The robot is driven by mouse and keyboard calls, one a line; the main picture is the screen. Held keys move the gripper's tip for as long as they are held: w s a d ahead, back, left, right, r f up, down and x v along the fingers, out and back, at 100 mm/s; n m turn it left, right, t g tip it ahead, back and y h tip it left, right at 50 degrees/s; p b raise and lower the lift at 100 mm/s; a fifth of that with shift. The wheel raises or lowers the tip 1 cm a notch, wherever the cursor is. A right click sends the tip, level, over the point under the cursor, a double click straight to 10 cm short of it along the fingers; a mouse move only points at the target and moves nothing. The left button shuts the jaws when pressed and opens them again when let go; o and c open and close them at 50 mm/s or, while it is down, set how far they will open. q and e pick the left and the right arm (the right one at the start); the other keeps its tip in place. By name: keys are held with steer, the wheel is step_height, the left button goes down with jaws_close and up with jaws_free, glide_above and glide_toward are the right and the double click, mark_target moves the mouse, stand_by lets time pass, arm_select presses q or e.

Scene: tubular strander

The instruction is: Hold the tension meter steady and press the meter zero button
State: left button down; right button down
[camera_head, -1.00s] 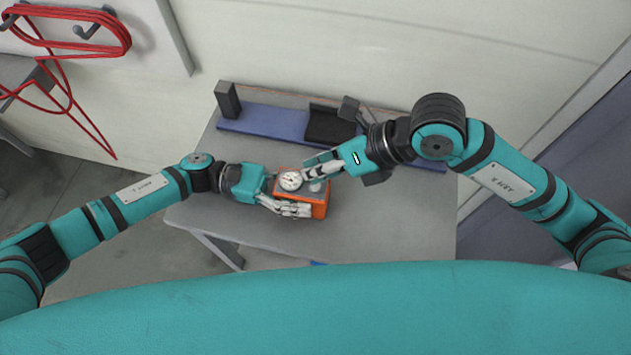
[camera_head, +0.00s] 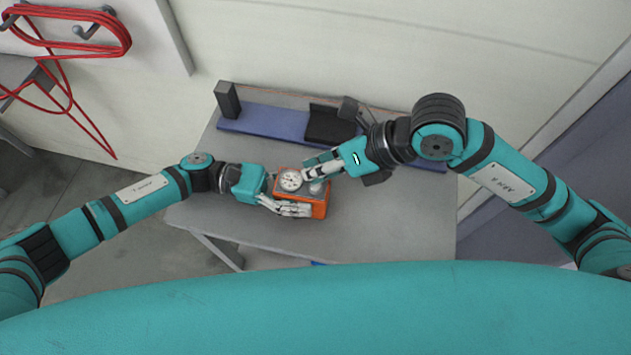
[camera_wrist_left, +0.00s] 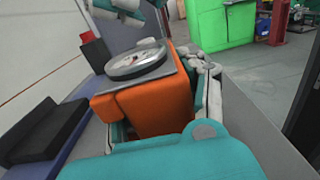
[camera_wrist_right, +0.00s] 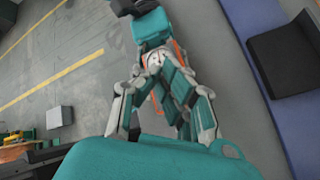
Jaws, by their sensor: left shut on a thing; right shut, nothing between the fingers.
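The tension meter (camera_head: 319,209) is an orange box with a grey top and a round white dial (camera_head: 290,180), on the grey table. In the left wrist view the orange meter body (camera_wrist_left: 158,105) fills the middle, dial upward. My left gripper (camera_head: 296,201) is shut on the meter from the left, with fingers along its sides. My right gripper (camera_head: 316,172) is shut and empty, its fingertips at the right part of the meter's top. I cannot tell whether they touch. The zero button is hidden by the fingers. In the right wrist view my right gripper (camera_wrist_right: 160,75) covers most of the meter.
A blue strip (camera_head: 265,121) with a black tray (camera_head: 330,124) and a dark upright block (camera_head: 228,99) lies along the table's back. The grey table (camera_head: 390,220) is clear right of the meter. Red cable (camera_head: 75,30) hangs on the wall at left.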

steer(key=shift+f, duration=0.4)
steer(key=shift+f, duration=0.4)
stand_by(0.7)
steer(key=shift+r, duration=0.8)
steer(key=shift+r, duration=2.55)
arm_select(q)
steer(key=c, duration=0.6)
jaws_free()
steer(key=shift+c, duration=0.2)
